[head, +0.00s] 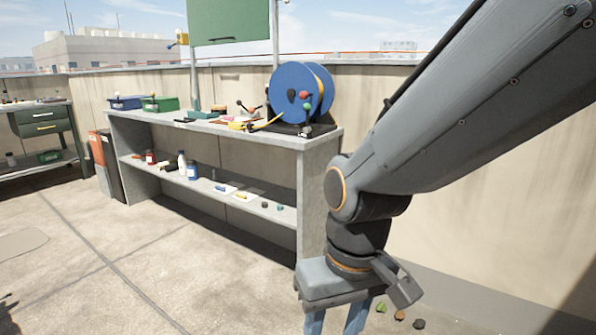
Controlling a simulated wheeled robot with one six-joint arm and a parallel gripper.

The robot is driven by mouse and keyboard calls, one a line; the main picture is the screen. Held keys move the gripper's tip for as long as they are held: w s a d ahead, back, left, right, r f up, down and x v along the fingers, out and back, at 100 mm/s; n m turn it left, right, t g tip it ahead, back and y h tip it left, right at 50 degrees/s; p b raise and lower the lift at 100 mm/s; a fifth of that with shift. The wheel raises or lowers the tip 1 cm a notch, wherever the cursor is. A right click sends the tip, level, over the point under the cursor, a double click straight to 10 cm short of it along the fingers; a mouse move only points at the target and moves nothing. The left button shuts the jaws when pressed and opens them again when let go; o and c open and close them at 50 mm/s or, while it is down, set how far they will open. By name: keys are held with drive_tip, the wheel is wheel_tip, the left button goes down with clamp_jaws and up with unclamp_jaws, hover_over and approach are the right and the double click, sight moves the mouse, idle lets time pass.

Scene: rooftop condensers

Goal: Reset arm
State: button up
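My arm comes in from the upper right and bends down. My gripper (336,322) hangs at the bottom edge of the head view, in front of the right end of the grey workbench (322,185). Its two blue-grey fingers stand apart with a gap between them, and I see nothing in the gap. The fingertips are cut off by the frame's lower edge.
The bench carries a blue cable reel (288,88), a green bin (160,104) and small tools, with bottles on its lower shelf. Small scraps (400,315) lie on the floor right of my gripper. The floor at left is mostly clear.

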drive_tip(key=s+d+r+m+h+p, duration=0.1)
drive_tip(key=s+d+r+m+p, duration=0.1)
drive_tip(key=d+r+p, duration=1.2)
drive_tip(key=shift+r+m+p, duration=0.9)
drive_tip(key=shift+r+p, duration=0.8)
drive_tip(key=shift+p, duration=2.3)
drive_tip(key=shift+s+d, duration=0.1)
